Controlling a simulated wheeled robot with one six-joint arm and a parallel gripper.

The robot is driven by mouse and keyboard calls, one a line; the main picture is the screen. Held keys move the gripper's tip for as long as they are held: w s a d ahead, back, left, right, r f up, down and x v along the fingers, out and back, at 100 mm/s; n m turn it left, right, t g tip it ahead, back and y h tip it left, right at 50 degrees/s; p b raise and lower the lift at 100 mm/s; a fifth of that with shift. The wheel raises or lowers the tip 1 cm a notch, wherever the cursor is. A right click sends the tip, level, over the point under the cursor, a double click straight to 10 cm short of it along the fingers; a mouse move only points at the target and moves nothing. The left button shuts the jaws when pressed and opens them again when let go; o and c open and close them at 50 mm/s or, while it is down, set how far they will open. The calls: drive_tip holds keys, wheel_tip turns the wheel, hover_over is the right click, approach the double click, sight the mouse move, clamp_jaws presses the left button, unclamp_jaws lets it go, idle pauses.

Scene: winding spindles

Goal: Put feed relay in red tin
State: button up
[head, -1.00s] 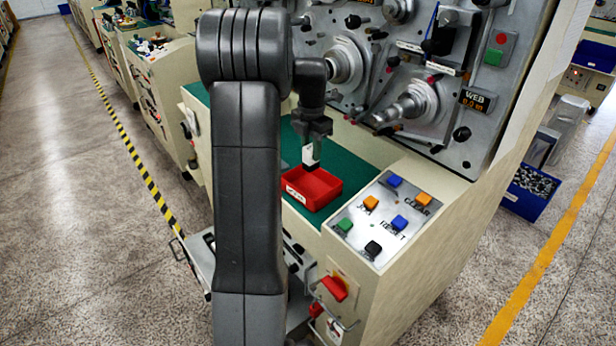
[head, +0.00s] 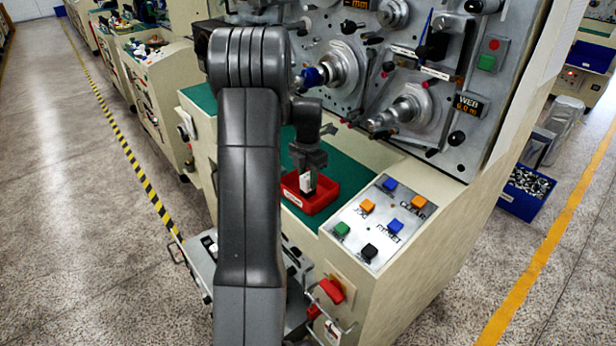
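The feed relay (head: 306,183), a small white block with a dark lower end, is upright in my gripper (head: 308,168). The fingers appear shut on its upper part, though they are small and dark in this view. The red tin (head: 325,202) stands on the green worktop of the machine. The relay's lower end is inside the tin's outline, at or below rim height. I cannot tell whether it touches the tin's floor. My gripper is just above the tin, pointing down.
A button panel (head: 378,222) is right of the tin. The spindle panel (head: 400,80) with knobs and shafts rises behind. Green worktop (head: 350,172) is bare behind the tin. A drawer-like tray (head: 197,262) juts out at the lower left. My arm hides part of the machine.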

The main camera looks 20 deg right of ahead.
sight(308, 176)
drive_tip(key=o, duration=0.3)
drive_tip(key=shift+o, duration=0.2)
wheel_tip(308, 176, up, 12)
drive_tip(key=b, duration=0.1)
drive_tip(key=shift+r, duration=0.15)
